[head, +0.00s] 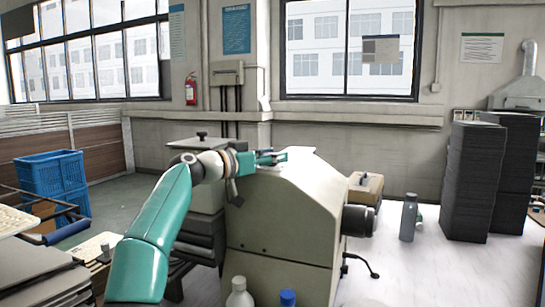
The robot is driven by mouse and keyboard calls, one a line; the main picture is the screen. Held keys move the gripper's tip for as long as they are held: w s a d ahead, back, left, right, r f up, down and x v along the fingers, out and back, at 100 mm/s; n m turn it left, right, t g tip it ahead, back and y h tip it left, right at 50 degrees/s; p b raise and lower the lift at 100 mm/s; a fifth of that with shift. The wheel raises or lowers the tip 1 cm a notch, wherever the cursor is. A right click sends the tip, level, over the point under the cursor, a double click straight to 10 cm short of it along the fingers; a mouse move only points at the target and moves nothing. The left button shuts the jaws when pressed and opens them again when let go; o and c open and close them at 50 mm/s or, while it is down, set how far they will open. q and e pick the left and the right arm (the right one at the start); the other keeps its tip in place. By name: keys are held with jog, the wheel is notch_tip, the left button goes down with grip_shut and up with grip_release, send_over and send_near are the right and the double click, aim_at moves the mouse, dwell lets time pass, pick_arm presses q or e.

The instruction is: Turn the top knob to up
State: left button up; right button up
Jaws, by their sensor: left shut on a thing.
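My left gripper (272,157), with teal fingers, reaches in from the left at the upper left edge of a large beige machine (290,205). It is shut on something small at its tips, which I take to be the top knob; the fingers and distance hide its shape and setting. A small pale piece shows at the fingertips. A black knob-like part (202,134) stands on a light box behind my arm, apart from the gripper. Another small dark knob (105,249) stands on a pale panel at the lower left. My right gripper is not in view.
Blue crates (52,176) stand at the left. A grey bottle (409,217) and tall dark stacks (474,180) stand on the right. Two bottles, one white (239,294) and one blue-capped (288,298), are at the front edge. The floor at the right front is clear.

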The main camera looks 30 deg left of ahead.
pick_arm(q)
jog(key=o, duration=0.9)
jog(key=shift+f, duration=0.35)
jog(key=shift+o, duration=1.1)
jog(key=shift+r, duration=0.1)
jog(key=shift+o, duration=0.2)
jog(key=shift+r, duration=0.1)
jog(key=shift+s+r, duration=0.1)
jog(key=shift+s, duration=0.05)
jog(key=shift+s+a, duration=0.3)
jog(key=shift+s, duration=0.35)
jog(key=shift+v, duration=2.9)
